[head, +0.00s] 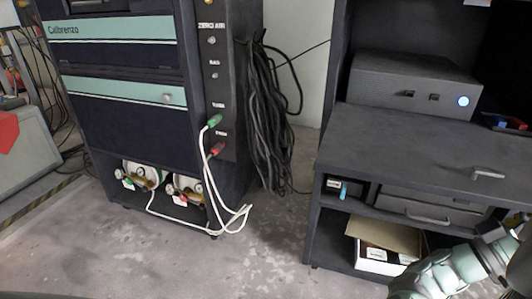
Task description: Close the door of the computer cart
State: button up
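The dark computer cart (325,190) fills the right side of the head view and runs out of the frame. A grey computer box (420,82) with a lit round button stands in its upper bay. In front of the box is a flat dark panel (390,140) with a metal handle (488,173) on its upper face. It looks like a door lying open and level, but its hinge is not clear. My pale green arm shows at the lower right, in front of the cart's lower shelves. My gripper's fingers are not visible.
Below the panel are a drawer (430,212) with a handle and an open cardboard box (380,245) on the bottom shelf. A dark Calibrenzo cabinet (130,110) with white hoses stands at left. Black cables (268,120) hang from its side. Bare floor lies between.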

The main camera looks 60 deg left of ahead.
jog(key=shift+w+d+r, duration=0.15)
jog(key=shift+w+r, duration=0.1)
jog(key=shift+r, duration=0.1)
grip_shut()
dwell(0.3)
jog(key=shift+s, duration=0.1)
